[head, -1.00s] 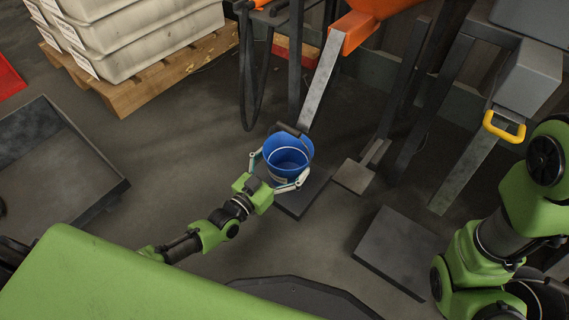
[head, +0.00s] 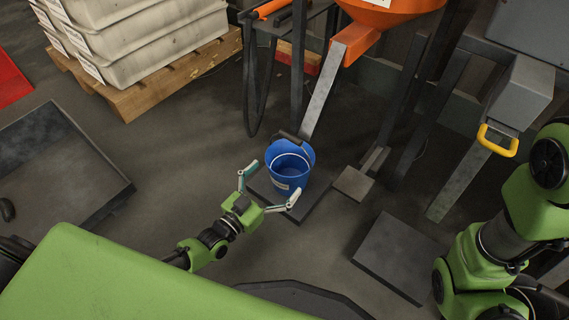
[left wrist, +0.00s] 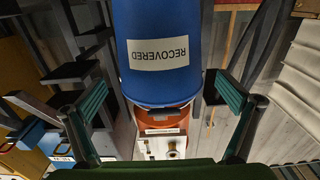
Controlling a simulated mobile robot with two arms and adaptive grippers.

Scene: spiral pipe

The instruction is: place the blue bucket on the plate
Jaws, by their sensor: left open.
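The blue bucket (head: 287,178) stands upright on a dark square plate (head: 305,208) below the end of a metal chute. In the left wrist view the bucket (left wrist: 165,25) shows its "RECOVERED" label upside down. My left gripper (head: 273,181) is open, its fingers spread apart on the near side of the bucket. In the left wrist view the two fingers of the gripper (left wrist: 163,92) stand clear of the bucket wall on either side. My right arm is at the right edge; its gripper is not in view.
The sloping chute (head: 322,95) comes down from an orange hopper (head: 385,12) just behind the bucket. Another dark plate (head: 400,255) lies on the floor to the right. A wooden pallet (head: 150,85) with stacked crates is at the upper left.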

